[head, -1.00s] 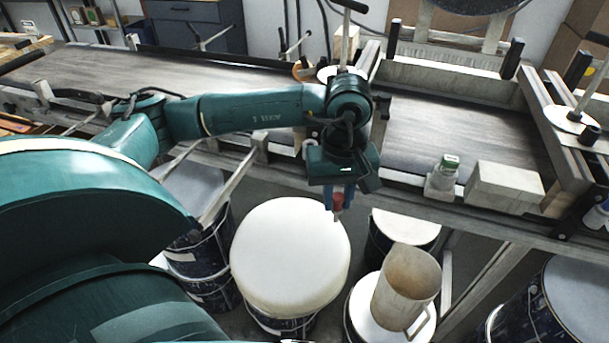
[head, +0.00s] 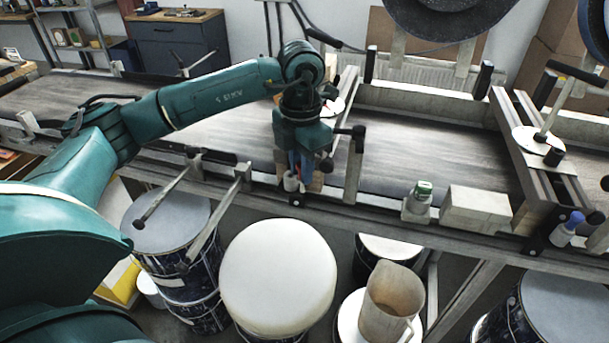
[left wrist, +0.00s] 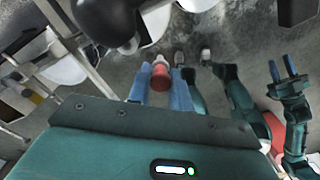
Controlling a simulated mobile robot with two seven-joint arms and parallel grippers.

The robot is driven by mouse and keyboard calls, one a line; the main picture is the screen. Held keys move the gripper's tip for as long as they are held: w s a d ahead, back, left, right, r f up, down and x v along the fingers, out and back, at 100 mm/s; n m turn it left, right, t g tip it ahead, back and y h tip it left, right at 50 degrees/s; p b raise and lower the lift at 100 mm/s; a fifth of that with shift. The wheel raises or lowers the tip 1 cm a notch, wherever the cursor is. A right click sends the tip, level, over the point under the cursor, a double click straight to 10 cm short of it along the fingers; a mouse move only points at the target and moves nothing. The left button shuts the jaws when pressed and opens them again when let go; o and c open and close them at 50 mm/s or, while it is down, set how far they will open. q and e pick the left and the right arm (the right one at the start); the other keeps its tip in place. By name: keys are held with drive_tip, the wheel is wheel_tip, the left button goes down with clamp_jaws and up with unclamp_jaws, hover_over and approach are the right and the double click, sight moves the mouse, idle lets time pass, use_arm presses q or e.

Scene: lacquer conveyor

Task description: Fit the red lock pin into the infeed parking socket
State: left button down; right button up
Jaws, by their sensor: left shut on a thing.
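My left gripper (head: 298,172) is over the near rail of the conveyor, pointing down. In the left wrist view its blue fingers (left wrist: 160,88) are shut on the red lock pin (left wrist: 160,78). A pale round piece shows just beyond the pin there; I cannot tell whether the two touch. In the head view a small whitish cup (head: 291,183), which looks like the parking socket, sits on the rail right at the fingertips.
A green-capped piece (head: 422,190) and a pale block (head: 475,208) stand on the rail to the right. A blue-capped piece (head: 567,229) is further right. Below are a white-topped drum (head: 278,275) and a beige jug (head: 390,302). An upright post (head: 354,165) stands close to the gripper.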

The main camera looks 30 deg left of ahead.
use_arm(q)
drive_tip(key=w+a+r+n+p, duration=0.3)
drive_tip(key=r+n, duration=0.3)
drive_tip(key=n, duration=1.2)
drive_tip(key=shift+a+r, duration=0.15)
drive_tip(key=shift+a, duration=0.5)
use_arm(e)
drive_tip(key=shift+s+d+r+g, duration=0.3)
drive_tip(key=shift+d, duration=0.1)
use_arm(q)
drive_tip(key=shift+s, duration=0.1)
wheel_tip(320, 180, down, 5)
drive_tip(key=b, duration=0.3)
use_arm(e)
drive_tip(key=shift+w+a+f, duration=0.2)
drive_tip(key=shift+a+f, duration=0.1)
drive_tip(key=shift+f, duration=0.05)
